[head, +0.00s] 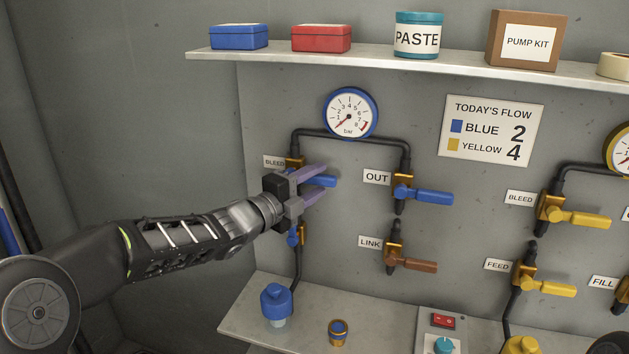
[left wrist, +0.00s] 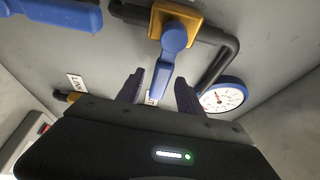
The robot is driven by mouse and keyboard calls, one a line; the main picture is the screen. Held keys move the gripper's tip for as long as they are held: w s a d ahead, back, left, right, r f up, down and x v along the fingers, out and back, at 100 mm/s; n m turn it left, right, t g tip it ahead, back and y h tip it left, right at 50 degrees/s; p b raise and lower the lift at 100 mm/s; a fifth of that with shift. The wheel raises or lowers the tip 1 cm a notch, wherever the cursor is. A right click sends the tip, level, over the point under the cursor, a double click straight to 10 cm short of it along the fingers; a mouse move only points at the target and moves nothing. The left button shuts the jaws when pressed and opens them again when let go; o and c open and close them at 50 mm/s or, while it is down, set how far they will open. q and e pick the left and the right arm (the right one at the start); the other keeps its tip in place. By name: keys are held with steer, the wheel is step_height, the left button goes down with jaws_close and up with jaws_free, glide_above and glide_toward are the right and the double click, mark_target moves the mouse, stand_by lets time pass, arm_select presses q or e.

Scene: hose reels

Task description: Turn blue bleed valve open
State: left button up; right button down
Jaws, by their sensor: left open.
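The blue bleed valve shows in the head view, with its blue handle (head: 322,181) pointing right from a brass body (head: 294,162) beside the BLEED label (head: 274,162). My left gripper (head: 325,178) is open, its purple fingers reaching along the handle, one above and one below. In the left wrist view the bleed handle (left wrist: 166,72) lies between the open fingers of the left gripper (left wrist: 160,80). Contact with the handle cannot be told. The gripper hides part of the valve body in the head view. My right gripper is not in view.
A lower blue valve handle (head: 293,237) hangs just below my gripper. The blue OUT handle (head: 432,196) and brown LINK handle (head: 417,265) point right. A blue gauge (head: 350,113) sits above the pipe. A blue-capped bottle (head: 277,304) stands on the ledge below.

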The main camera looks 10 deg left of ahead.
arm_select(q)
steer(key=shift+c, duration=0.4)
jaws_close()
stand_by(1.0)
